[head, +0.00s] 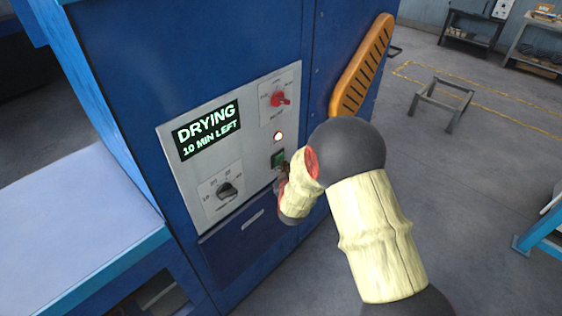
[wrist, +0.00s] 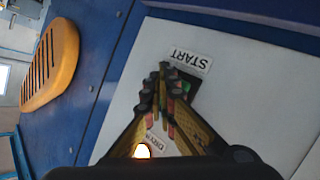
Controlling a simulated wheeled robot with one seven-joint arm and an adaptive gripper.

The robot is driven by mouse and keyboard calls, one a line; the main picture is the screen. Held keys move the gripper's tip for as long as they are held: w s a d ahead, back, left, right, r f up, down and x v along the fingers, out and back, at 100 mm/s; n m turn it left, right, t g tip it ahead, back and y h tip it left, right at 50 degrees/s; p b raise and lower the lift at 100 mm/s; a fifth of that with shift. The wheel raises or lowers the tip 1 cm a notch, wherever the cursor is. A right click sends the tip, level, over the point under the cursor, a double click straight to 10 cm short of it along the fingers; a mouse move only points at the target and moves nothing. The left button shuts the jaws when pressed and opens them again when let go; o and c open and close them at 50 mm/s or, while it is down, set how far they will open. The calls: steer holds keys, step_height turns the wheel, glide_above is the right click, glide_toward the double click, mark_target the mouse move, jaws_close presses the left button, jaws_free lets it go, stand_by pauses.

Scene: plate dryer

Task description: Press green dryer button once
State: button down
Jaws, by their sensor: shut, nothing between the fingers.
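The green button (head: 278,157) sits on the dryer's grey control panel (head: 180,180), below a lit indicator lamp (head: 278,136). In the wrist view, part of the green button (wrist: 188,82) shows beside the fingertips, next to a START label (wrist: 190,60). My gripper (wrist: 165,72) is shut and empty, its tips at the button and partly covering it. I cannot tell whether the tips touch it. In the head view my gripper (head: 284,172) is mostly hidden behind my arm. The display (head: 208,130) reads "DRYING 10 MIN LEFT".
A red knob (head: 279,99) is above the lamp and a black knob (head: 228,191) is at the panel's lower left. An orange slotted handle (head: 364,65) stands out right of the panel. A blue table (head: 80,235) is at left. Open floor lies to the right.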

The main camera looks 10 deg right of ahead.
steer(key=shift+s+d, duration=0.55)
steer(key=shift+s, duration=0.1)
steer(key=shift+s, duration=0.1)
steer(key=s+d, duration=0.1)
steer(key=s, duration=0.1)
steer(key=s+d+b, duration=0.1)
steer(key=s+d, duration=0.1)
stand_by(0.3)
stand_by(0.7)
